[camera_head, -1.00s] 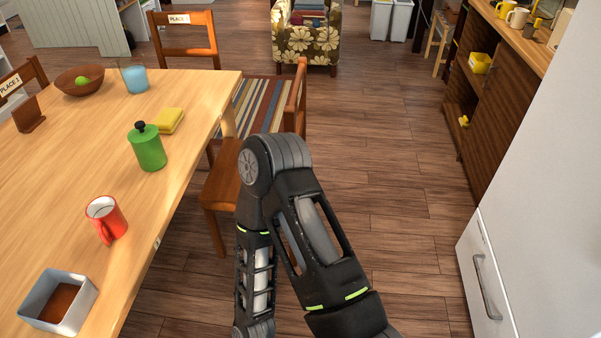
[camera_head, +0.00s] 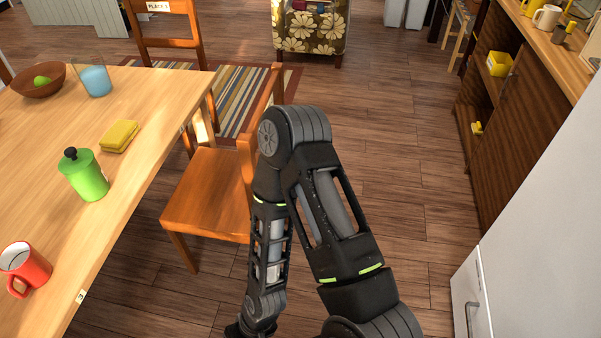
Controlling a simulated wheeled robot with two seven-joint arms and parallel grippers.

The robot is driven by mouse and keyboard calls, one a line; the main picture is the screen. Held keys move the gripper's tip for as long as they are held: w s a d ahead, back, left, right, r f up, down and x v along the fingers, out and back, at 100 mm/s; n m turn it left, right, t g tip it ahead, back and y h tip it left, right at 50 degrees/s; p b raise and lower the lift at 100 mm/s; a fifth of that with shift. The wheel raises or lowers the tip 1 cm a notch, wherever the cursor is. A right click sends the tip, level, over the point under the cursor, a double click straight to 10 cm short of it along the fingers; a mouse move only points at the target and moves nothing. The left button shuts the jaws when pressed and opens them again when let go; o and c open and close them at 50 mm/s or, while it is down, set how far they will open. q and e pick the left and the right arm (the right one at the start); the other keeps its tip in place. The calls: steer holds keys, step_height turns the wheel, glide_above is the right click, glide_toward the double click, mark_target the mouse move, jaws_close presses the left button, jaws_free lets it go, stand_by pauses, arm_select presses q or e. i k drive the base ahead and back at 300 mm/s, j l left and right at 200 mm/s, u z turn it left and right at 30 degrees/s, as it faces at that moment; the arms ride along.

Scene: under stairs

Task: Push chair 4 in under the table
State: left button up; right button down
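A wooden chair (camera_head: 205,195) stands at the right long side of the light wooden table (camera_head: 150,160). Its seat sticks out from the table edge, and its backrest is on the side away from the table. No number shows on it, so I cannot tell from a label that it is chair 4. My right arm crosses in front of its backrest and hides part of it. That arm bends down to the bottom edge, and its gripper is outside the picture. My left gripper is also out of view.
A red mug (camera_head: 28,268), green canister (camera_head: 85,175), yellow sponge (camera_head: 119,136), blue cup (camera_head: 96,81) and bowl (camera_head: 38,80) are on the table. Another chair (camera_head: 165,40) stands at its far end. Wooden floor (camera_head: 400,170) is clear towards the cabinet (camera_head: 515,130).

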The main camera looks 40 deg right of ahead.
mark_target(212, 198)
steer(key=i+l, duration=0.1)
steer(key=l, duration=0.45)
steer(key=i+l, duration=0.1)
steer(key=l, duration=0.4)
steer(key=i+l, duration=0.1)
steer(key=l, duration=0.45)
steer(key=i+l, duration=0.1)
steer(key=l, duration=0.4)
